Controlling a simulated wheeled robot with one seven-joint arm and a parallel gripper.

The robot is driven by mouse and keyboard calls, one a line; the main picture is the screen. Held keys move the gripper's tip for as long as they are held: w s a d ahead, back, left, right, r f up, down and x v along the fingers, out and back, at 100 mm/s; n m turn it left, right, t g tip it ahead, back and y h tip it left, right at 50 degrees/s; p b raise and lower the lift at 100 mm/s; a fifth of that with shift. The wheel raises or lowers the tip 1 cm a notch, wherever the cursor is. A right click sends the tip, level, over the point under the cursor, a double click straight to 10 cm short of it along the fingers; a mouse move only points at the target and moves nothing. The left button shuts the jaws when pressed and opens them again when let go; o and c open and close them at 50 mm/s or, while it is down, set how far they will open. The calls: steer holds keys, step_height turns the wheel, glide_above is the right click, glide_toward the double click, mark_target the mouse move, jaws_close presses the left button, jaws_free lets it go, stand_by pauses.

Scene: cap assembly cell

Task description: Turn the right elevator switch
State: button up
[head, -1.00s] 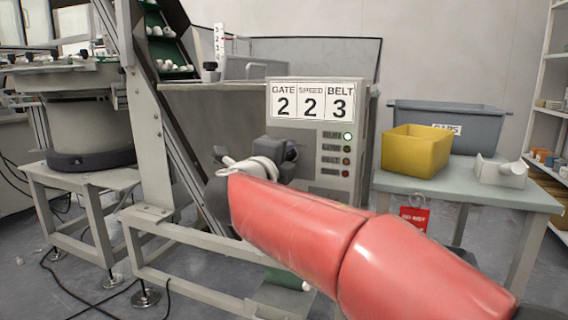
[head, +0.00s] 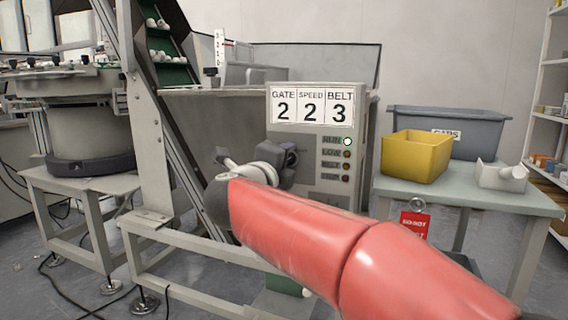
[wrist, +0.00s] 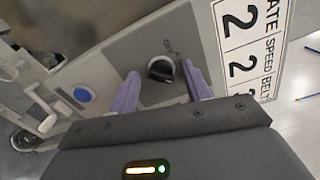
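The switch is a round black knob (wrist: 161,69) on the grey panel of the control box (head: 312,140), seen in the wrist view. My gripper (wrist: 160,72) is open, with one purple finger on either side of the knob. A gap shows between the knob and each finger, so I cannot see contact. A blue button (wrist: 82,95) sits on the same panel, left of the knob in the wrist view. In the head view my arm hides the knob, and my gripper is close against the box's left part.
The box's sign (head: 311,104) reads GATE 2, SPEED 2, BELT 3, and its top lamp (head: 347,141) is lit. A yellow bin (head: 415,157) and a grey bin (head: 478,130) stand on a table at right. A green elevator belt (head: 168,55) with white caps rises at left.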

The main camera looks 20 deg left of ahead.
steer(key=s, duration=0.8)
steer(key=shift+a, duration=0.35)
steer(key=shift+w, duration=0.1)
